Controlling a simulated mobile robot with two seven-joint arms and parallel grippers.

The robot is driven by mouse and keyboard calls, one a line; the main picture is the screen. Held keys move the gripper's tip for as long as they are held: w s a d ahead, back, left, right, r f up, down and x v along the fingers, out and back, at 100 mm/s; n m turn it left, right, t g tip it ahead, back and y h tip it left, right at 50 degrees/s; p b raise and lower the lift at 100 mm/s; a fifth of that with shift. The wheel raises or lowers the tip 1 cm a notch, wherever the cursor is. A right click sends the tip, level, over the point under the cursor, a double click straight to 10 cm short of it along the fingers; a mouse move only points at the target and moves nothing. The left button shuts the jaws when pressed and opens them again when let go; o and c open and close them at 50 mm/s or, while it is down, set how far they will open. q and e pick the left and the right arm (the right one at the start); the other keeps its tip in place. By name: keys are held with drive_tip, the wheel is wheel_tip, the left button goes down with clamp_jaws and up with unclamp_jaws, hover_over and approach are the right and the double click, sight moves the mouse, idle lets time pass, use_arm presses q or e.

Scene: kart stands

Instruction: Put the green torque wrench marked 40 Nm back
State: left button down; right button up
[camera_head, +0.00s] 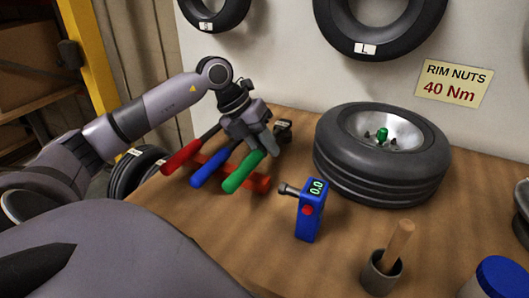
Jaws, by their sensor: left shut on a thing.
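The green torque wrench (242,173) lies beside a blue-handled wrench (209,167) and a red-handled wrench (186,155). All three handles point toward the front left. A red-orange rest bar (262,184) runs across under the handles. My left gripper (264,147) is shut on the green wrench at the far end of its handle. The gripper hides part of the wrench. I cannot tell whether the green handle touches the bar. The 40 Nm marking on the wrench is not legible. My right gripper is not in view.
A blue device (311,212) reading 0.0 stands right of the wrenches. A wheel (381,150) lies behind it on the wooden bench (230,225). A cup (381,275) with a wooden handle stands in front. A wall sign (453,84) reads "RIM NUTS 40 Nm".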

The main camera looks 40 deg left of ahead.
use_arm(q)
drive_tip(key=shift+f, duration=0.75)
drive_tip(key=shift+f, duration=0.15)
drive_tip(key=c, duration=1)
unclamp_jaws()
drive_tip(key=shift+o, duration=0.2)
drive_tip(key=v, duration=1.2)
